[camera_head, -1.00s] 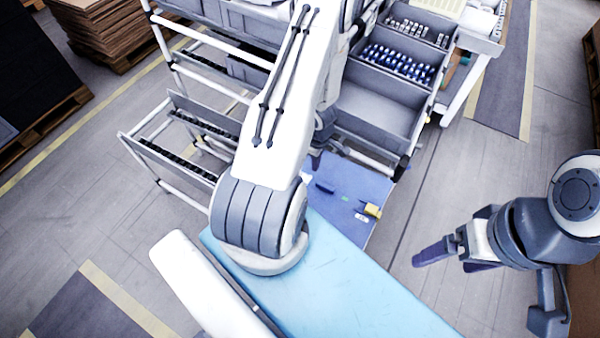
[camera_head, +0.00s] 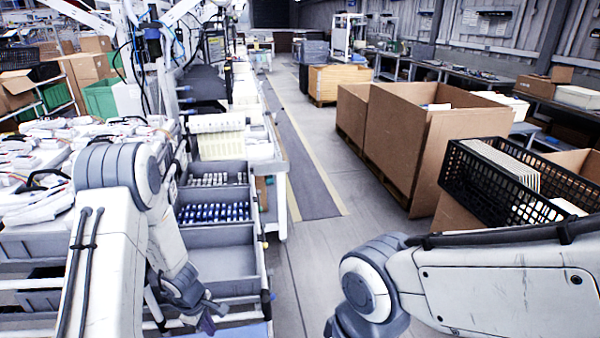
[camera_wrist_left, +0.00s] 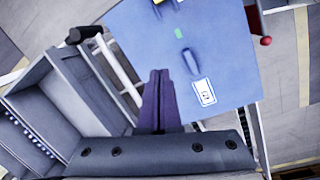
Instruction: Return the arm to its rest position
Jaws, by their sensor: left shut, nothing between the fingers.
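My left arm (camera_head: 120,220) comes in at the lower left of the head view. Its gripper (camera_head: 207,318) hangs near the bottom edge, in front of the grey bins. In the left wrist view the purple fingers of the left gripper (camera_wrist_left: 159,84) are together with nothing between them. They show over the edge of a blue work surface (camera_wrist_left: 225,40). My right arm (camera_head: 500,285) crosses the lower right of the head view; its gripper is out of the picture.
Grey bins (camera_head: 222,262) on a rack hold several small blue and silver parts. A dark blue piece (camera_wrist_left: 190,62) and a white label (camera_wrist_left: 204,92) lie on the blue surface. Cardboard boxes (camera_head: 440,150) and a black crate (camera_head: 490,195) stand right. The aisle floor (camera_head: 310,210) is clear.

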